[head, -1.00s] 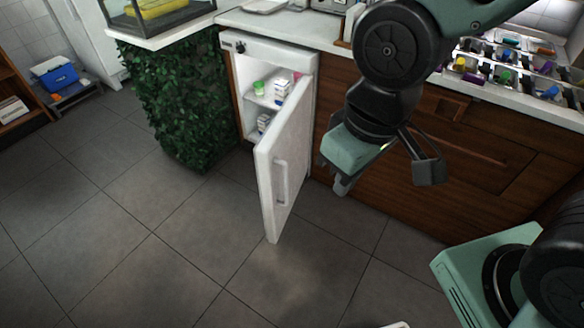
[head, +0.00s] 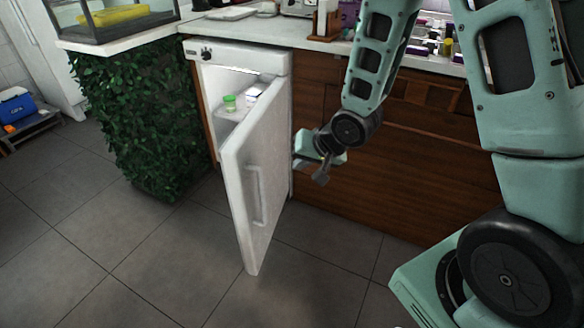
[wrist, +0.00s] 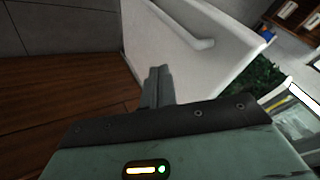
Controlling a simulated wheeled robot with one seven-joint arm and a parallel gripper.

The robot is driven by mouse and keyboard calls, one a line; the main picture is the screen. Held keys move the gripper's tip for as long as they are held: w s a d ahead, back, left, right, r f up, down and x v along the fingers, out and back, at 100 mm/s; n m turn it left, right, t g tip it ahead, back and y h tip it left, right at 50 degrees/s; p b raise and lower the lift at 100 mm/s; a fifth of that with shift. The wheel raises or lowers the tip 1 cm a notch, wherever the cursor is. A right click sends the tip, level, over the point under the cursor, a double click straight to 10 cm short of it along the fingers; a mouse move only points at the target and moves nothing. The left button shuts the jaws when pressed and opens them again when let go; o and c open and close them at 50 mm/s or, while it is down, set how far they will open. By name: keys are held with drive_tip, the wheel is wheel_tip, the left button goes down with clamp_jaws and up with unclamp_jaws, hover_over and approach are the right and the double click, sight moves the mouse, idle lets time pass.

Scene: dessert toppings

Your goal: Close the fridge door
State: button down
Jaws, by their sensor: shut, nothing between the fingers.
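The white fridge door (head: 238,190) stands open, swung out into the room from the small under-counter fridge (head: 240,58). Its outer face, with a long handle (head: 258,195), is turned to the right. My gripper (head: 301,162) is to the right of the door, on the handle side, close to the fridge's right edge. In the wrist view, its fingers (wrist: 157,84) are together and empty, pointing at the door's white outer face (wrist: 165,35). The handle (wrist: 190,42) shows beyond the fingertips. I cannot tell whether the fingers touch the door.
A jar with a green lid (head: 229,103) stands on the shelf inside the fridge. A leafy green panel (head: 135,120) is left of the fridge, and wooden cabinet fronts (head: 400,160) are to the right. The tiled floor (head: 140,260) around the door is clear.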

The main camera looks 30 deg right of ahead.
drive_tip(key=w+a+f+b, duration=0.2)
drive_tip(key=w+a+f, duration=0.3)
drive_tip(key=w+f, duration=0.1)
drive_tip(key=shift+w, duration=0.15)
drive_tip(key=shift+a+f, duration=0.1)
drive_tip(key=shift+a, duration=0.1)
